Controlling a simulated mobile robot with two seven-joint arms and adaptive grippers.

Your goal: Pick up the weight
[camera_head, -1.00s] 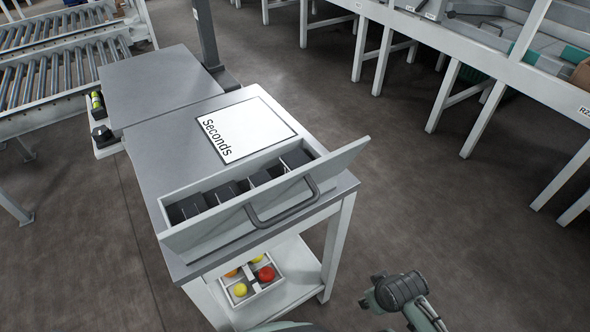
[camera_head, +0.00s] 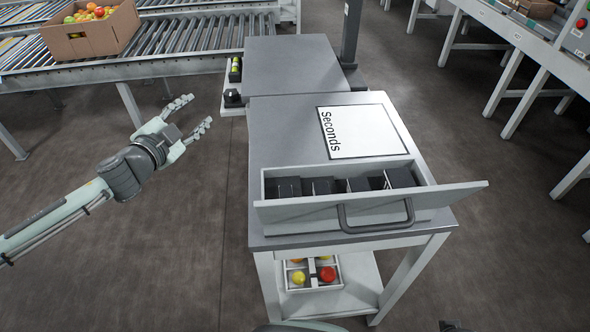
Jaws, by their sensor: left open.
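A small dark object with a knob-like top (camera_head: 232,98), which looks like the weight, sits on the narrow white side ledge (camera_head: 234,111) at the left of the grey table. Its exact shape is too small to tell. My left gripper (camera_head: 200,109) is open and empty, its fingers spread toward the ledge. In the picture it is just left of the dark object and apart from it. My right gripper is not in view.
Roller conveyors (camera_head: 180,45) and a cardboard box (camera_head: 90,42) stand behind.

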